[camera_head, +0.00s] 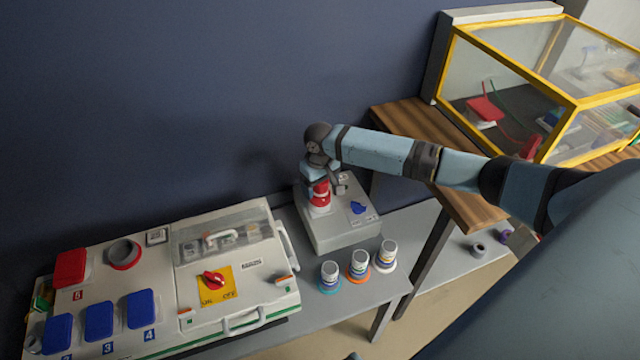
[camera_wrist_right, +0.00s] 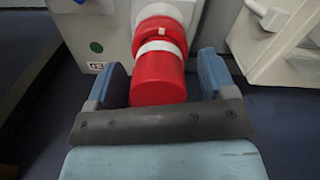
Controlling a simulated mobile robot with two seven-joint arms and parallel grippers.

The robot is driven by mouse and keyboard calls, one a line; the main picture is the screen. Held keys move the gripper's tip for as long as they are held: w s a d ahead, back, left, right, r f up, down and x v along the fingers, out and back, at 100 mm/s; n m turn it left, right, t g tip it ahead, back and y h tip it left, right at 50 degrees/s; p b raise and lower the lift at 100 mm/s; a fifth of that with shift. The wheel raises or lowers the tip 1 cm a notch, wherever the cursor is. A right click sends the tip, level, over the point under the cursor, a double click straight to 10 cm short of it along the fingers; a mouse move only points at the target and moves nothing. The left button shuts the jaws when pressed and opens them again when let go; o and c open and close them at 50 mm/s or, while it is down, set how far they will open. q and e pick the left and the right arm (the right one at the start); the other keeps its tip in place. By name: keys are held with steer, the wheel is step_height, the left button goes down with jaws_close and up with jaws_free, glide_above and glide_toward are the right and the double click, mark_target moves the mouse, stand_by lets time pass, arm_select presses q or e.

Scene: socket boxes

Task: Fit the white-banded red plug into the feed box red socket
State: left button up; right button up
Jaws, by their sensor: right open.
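The red plug with its white band (camera_wrist_right: 158,75) stands at the small grey box (camera_head: 345,228) and also shows as a red and white shape in the head view (camera_head: 320,193). In the wrist view its far end meets a red collar on a white round base (camera_wrist_right: 165,12) on the box face. The plug is in line with that collar; how deep it sits I cannot tell. My right gripper (camera_wrist_right: 160,88) is open, with its blue fingers on either side of the plug and gaps showing beside it. My left gripper is not in view.
A large panel box (camera_head: 150,285) with blue and red lids and a red rotary switch stands at left. Several white plugs with coloured rings (camera_head: 358,268) stand on the grey table in front of the small box. A yellow-framed glass case (camera_head: 570,105) is at right.

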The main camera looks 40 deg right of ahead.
arm_select(q)
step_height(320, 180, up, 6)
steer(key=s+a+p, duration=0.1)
steer(key=p, duration=1.1)
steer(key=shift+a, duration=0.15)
arm_select(e)
step_height(320, 180, up, 21)
steer(key=shift+f, duration=0.15)
